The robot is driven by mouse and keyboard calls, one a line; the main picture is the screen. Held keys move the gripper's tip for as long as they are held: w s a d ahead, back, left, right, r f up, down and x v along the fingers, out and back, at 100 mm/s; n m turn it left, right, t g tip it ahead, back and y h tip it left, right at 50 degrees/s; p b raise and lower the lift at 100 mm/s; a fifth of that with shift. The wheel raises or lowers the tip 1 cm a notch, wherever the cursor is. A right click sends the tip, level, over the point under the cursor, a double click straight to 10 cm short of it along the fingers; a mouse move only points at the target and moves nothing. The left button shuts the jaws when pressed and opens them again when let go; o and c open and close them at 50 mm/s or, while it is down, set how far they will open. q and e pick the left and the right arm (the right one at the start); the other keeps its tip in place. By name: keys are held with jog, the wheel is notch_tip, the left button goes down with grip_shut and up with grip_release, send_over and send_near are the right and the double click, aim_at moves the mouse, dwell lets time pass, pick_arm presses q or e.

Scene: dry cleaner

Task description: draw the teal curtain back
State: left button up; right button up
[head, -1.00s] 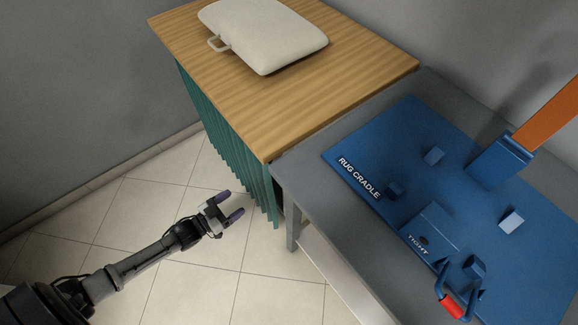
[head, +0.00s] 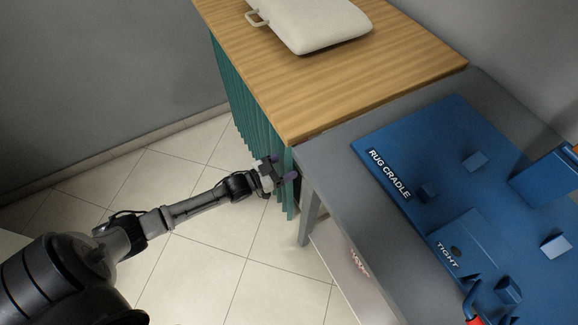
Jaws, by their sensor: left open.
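The teal curtain (head: 243,105) hangs in folds below the near left edge of a wood-topped counter (head: 330,80). It spans that side of the counter, down towards the tiled floor. My left gripper (head: 282,172) is open at the curtain's right end, close to the grey table's corner. Its fingers overlap the curtain's edge in the picture; I cannot tell whether they touch the cloth. Part of the curtain is hidden behind the gripper. My right gripper is not in view.
A cream cushion-like case (head: 315,22) with a handle lies on the counter. A grey table (head: 335,155) adjoins on the right, its leg near my gripper. It bears a blue board (head: 400,140) marked "RUG CRADLE", with several blocks. The tiled floor (head: 195,255) is clear.

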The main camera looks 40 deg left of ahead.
pick_arm(q)
jog(key=shift+x, duration=0.8)
jog(key=shift+c, duration=0.3)
jog(key=c, duration=1.2)
